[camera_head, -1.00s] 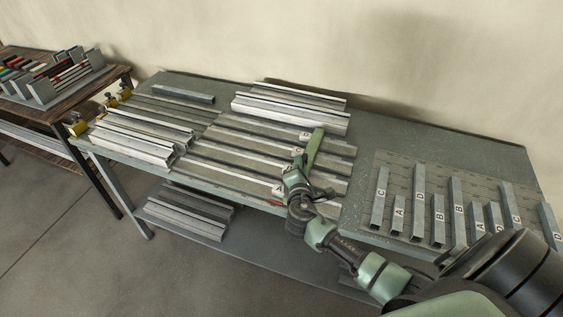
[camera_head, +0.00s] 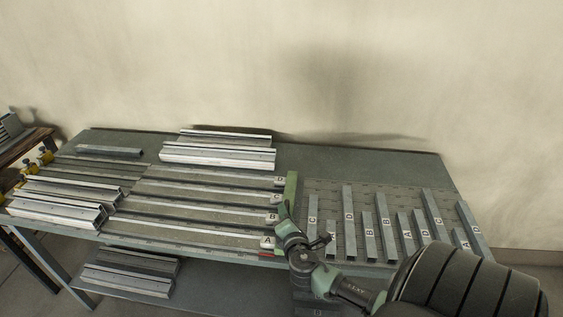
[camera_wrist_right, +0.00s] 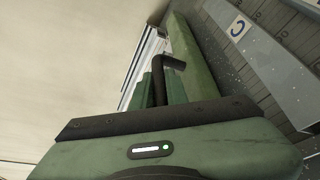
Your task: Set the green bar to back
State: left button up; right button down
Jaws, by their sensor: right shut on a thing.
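The green bar (camera_head: 291,190) is a long narrow piece. In the head view it lies across the right ends of the row of rails, beside the labelled blocks D (camera_head: 280,181) and B (camera_head: 271,217). My right gripper (camera_head: 284,213) is shut on it near its front end and partly hides that end. In the right wrist view the bar (camera_wrist_right: 187,55) runs away from the gripper (camera_wrist_right: 160,92), with a dark bent piece between. My left gripper is not in view.
Silver profiles (camera_head: 218,155) lie at the back and more (camera_head: 58,203) at the left. The bench surface behind the plate (camera_head: 370,160) is clear.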

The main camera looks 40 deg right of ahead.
jog(key=shift+s+d+f, duration=0.1)
jog(key=shift+s+f, duration=0.05)
jog(key=c, duration=1.5)
grip_release()
jog(key=shift+o, duration=0.5)
jog(key=shift+s+d, duration=0.15)
jog(key=shift+s, duration=0.05)
jog(key=shift+s+a, duration=0.1)
jog(key=shift+a, duration=0.15)
jog(key=b+v, duration=0.1)
jog(key=v, duration=0.6)
jog(key=shift+s+r, duration=0.2)
